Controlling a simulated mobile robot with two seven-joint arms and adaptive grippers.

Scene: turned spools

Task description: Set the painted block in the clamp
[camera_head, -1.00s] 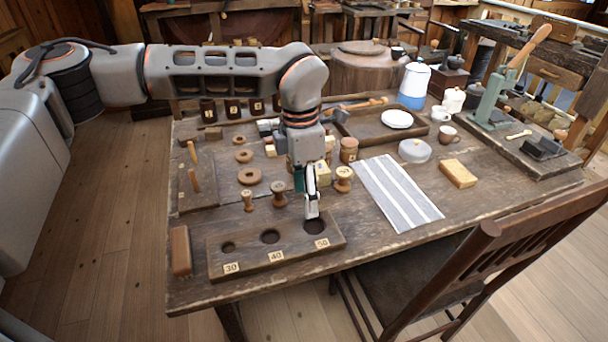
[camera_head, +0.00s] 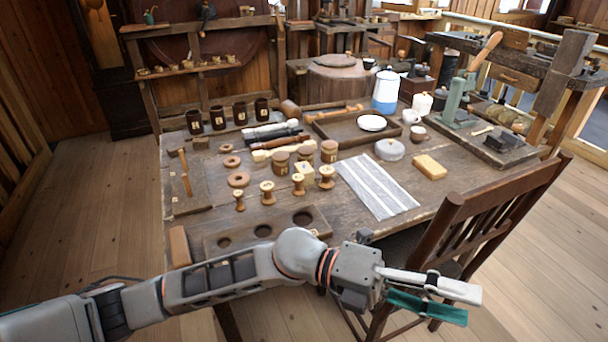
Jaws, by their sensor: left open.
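A small cream-yellow block (camera_head: 305,173) stands among the turned spools and lidded jars near the middle of the table; it looks like the painted block, though its markings are too small to tell. A green lever device (camera_head: 456,103) with a wooden handle stands on a board at the table's right. A dark vise-like piece (camera_head: 506,139) sits on the same board; I cannot tell which of the two is the clamp. My left gripper (camera_head: 470,306) is open and empty, in front of the table by the chair, far from the block. My right gripper is out of view.
Turned spools (camera_head: 267,193) stand behind a board with round holes (camera_head: 318,211), partly hidden by my left arm. A chair (camera_head: 462,205) stands at the front right edge.

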